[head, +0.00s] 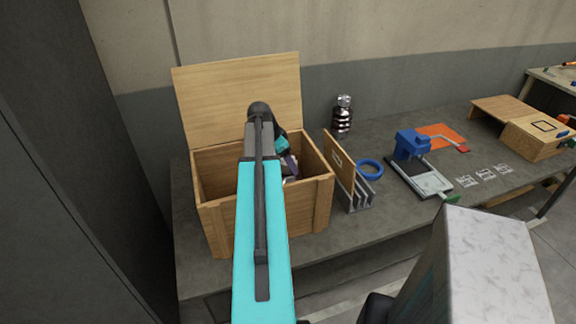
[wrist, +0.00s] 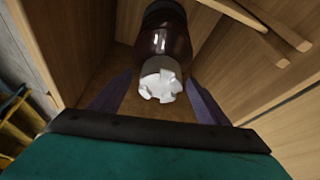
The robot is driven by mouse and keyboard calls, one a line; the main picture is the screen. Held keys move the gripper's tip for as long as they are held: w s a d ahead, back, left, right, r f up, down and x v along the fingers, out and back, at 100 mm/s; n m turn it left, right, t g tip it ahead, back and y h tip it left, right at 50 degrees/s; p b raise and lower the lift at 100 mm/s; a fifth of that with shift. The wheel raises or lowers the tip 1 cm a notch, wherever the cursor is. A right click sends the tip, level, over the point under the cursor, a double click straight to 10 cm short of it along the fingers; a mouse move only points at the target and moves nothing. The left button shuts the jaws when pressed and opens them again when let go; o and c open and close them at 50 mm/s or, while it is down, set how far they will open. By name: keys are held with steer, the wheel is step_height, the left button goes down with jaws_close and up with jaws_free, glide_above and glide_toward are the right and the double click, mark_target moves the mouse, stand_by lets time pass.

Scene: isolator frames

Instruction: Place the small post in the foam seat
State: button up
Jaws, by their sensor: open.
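A dark brown glossy post (wrist: 163,42) with a white, notched end (wrist: 160,84) is inside the open wooden crate (head: 268,222). In the wrist view it stands at top centre, its white end toward me. My gripper (wrist: 158,98) reaches down into the crate, its two purple-grey fingers open on either side of the white end, with gaps showing on both sides. In the head view my arm hides most of the crate's inside. I cannot make out a foam seat; the brown crate floor (wrist: 122,62) shows beside the post.
The crate's lid (head: 215,95) stands raised behind it. To the right on the grey bench (head: 395,222) are a dark ribbed insulator (head: 343,117), a slotted rack (head: 362,192), a blue ring (head: 370,169) and a blue device (head: 410,145). Wooden crate walls closely surround my gripper.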

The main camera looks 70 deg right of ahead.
steer(key=b+v, duration=0.2)
steer(key=v, duration=0.8)
steer(key=shift+f, duration=0.15)
stand_by(0.8)
